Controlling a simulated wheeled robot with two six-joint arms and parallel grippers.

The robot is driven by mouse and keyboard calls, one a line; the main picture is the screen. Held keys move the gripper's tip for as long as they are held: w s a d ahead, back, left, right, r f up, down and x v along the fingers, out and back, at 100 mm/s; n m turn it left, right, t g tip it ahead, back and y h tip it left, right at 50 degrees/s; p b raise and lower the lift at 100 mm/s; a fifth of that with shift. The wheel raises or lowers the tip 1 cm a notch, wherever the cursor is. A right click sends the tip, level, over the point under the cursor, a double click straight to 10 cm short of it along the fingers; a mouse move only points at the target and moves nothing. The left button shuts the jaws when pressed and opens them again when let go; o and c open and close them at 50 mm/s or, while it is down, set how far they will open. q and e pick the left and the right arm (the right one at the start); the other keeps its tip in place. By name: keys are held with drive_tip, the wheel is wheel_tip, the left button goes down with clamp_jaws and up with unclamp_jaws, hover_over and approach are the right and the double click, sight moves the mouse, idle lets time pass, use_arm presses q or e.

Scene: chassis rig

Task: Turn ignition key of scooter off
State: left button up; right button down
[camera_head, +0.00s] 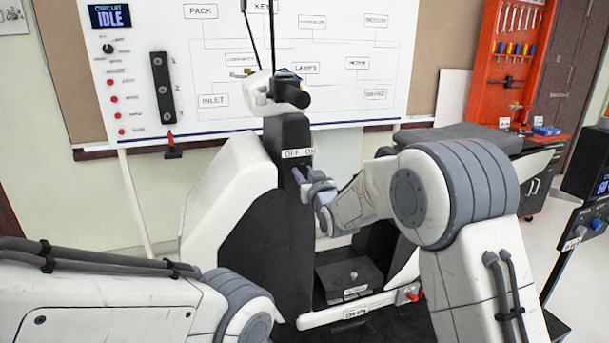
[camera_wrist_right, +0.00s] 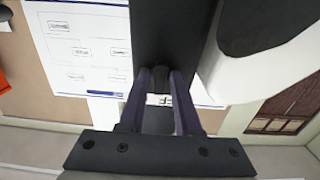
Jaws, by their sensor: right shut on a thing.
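The scooter (camera_head: 290,220) stands upright in the middle of the head view, with a black front column and white body panels. An OFF ON label (camera_head: 298,153) sits on the column. My right gripper (camera_head: 300,176) reaches the column just below this label. In the right wrist view, the two fingers of my right gripper (camera_wrist_right: 160,76) are shut on a small dark piece, the ignition key (camera_wrist_right: 160,88). In the head view the key is hidden by the gripper, so its exact angle cannot be told. My left gripper is out of view; only its arm shows at lower left.
A white circuit board (camera_head: 215,55) stands behind the scooter, with an "IDLE" display (camera_head: 108,16). A black compartment with a lid (camera_head: 345,275) lies below my right gripper. An orange tool panel (camera_head: 515,55) and a dark cabinet (camera_head: 535,170) stand at right.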

drive_tip(key=c, duration=0.8)
unclamp_jaws()
drive_tip(key=shift+c, duration=0.2)
drive_tip(key=b+v, duration=0.1)
drive_tip(key=v, duration=0.9)
drive_tip(key=shift+s, duration=0.2)
drive_tip(key=shift+d, duration=0.1)
